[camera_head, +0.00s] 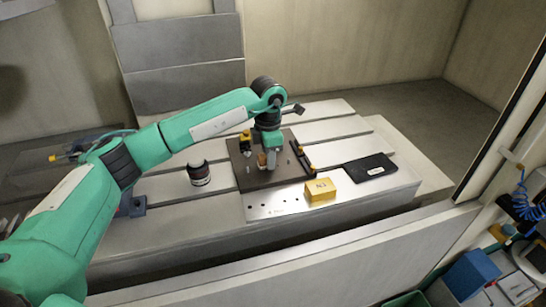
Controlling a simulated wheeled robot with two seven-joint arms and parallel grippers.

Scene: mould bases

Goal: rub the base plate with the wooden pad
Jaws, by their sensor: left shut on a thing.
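The base plate (252,182) is dark brown, with a bright metal strip with holes along its near edge. It lies on the slotted table in the middle of the view. My left gripper (269,158) points down over the plate and is shut on the wooden pad (262,158), a small tan piece mostly hidden by the fingers. The pad is at or just above the plate; I cannot tell whether it touches. My right gripper is not in view.
A yellow box (320,190) sits at the plate's near right. A black flat case (369,168) lies right of it. A dark tool (303,158) lies at the plate's right edge. A dark round can (199,174) stands left. The slotted table (160,215) is clear at the front left.

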